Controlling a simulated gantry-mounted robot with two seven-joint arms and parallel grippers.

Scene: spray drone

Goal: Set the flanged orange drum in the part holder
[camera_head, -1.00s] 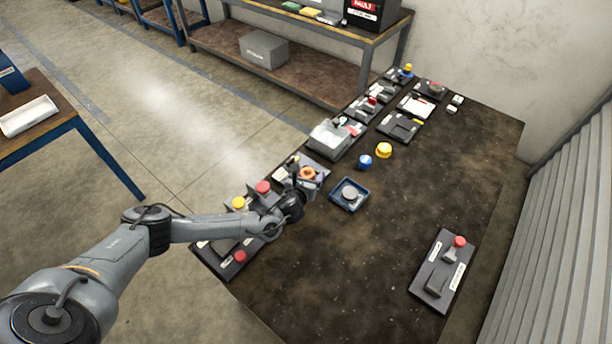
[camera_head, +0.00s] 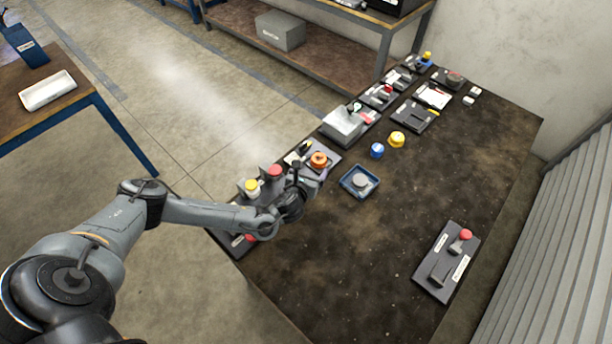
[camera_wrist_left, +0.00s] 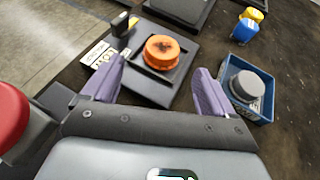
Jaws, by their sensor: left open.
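The flanged orange drum (camera_head: 319,160) sits upright on a dark square-framed holder (camera_head: 332,150) on a grey plate. In the left wrist view the drum (camera_wrist_left: 161,52) lies inside the dark frame of the holder (camera_wrist_left: 149,88); I cannot tell whether its flange is fully seated. My left gripper (camera_head: 310,175) is close to the drum on its near side. In the left wrist view its purple fingers (camera_wrist_left: 160,72) are spread wide and empty, with the drum beyond their tips, apart from both. My right gripper is not in view.
A blue tray (camera_head: 345,185) with a grey round part stands right of the holder. Blue (camera_head: 377,150) and yellow (camera_head: 397,139) parts lie behind it. A red button (camera_head: 274,170) is beside my left wrist. The table's middle (camera_head: 410,195) is clear.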

